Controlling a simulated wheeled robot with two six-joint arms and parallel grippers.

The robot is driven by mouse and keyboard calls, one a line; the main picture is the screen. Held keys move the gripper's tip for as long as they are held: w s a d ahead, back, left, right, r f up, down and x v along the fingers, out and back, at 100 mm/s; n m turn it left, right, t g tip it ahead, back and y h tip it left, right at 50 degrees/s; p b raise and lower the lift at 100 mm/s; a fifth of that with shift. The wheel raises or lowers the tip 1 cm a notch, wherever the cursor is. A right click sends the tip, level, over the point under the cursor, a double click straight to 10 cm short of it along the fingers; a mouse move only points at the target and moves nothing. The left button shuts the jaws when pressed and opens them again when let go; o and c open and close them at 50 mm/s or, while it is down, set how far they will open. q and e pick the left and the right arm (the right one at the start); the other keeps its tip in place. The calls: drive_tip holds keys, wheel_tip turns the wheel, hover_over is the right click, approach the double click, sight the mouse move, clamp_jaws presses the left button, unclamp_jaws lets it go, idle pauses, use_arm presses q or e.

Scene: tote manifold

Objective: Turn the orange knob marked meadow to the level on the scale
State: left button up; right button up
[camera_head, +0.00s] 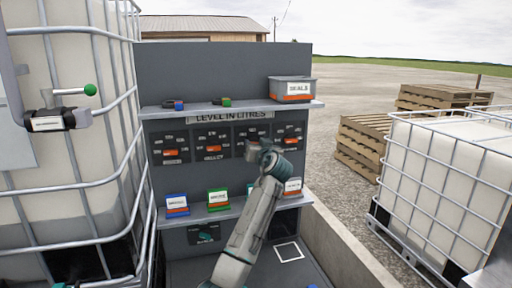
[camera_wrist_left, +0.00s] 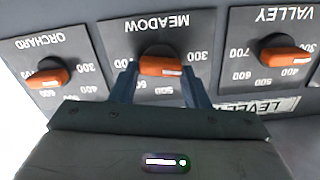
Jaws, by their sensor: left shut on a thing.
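The orange meadow knob (camera_wrist_left: 160,66) sits on a dark plate marked MEADOW, upside down in the left wrist view. Its bar lies nearly level there, with its white mark on the right half, toward the 300 figure. My left gripper (camera_wrist_left: 160,72) has a finger at each end of the bar and is shut on it. In the head view my left gripper (camera_head: 264,152) reaches up to the panel and covers most of the meadow plate. My right gripper is not in view. I cannot make out a level on a scale.
The valley knob (camera_wrist_left: 285,56) and orchard knob (camera_wrist_left: 47,77) flank it closely. A shelf above holds a seals box (camera_head: 291,88); a lower shelf holds small cards, including a green one (camera_head: 218,199). A caged tote (camera_head: 60,140) stands close at left, another (camera_head: 450,165) at right.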

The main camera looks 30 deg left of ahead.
use_arm(q)
drive_tip(key=shift+w+d+f+m+p, duration=0.15)
drive_tip(key=shift+m+p, duration=1.15)
drive_tip(key=shift+m, duration=2.75)
drive_tip(key=shift+s+a+f+m+p, duration=0.2)
drive_tip(key=shift+m+p, duration=1.1)
drive_tip(key=shift+m, duration=2.8)
drive_tip(key=shift+w+d+f+m+p, duration=0.2)
drive_tip(key=shift+m+p, duration=1.1)
drive_tip(key=shift+m, duration=2.75)
drive_tip(key=shift+f, duration=0.1)
drive_tip(key=o, duration=1)
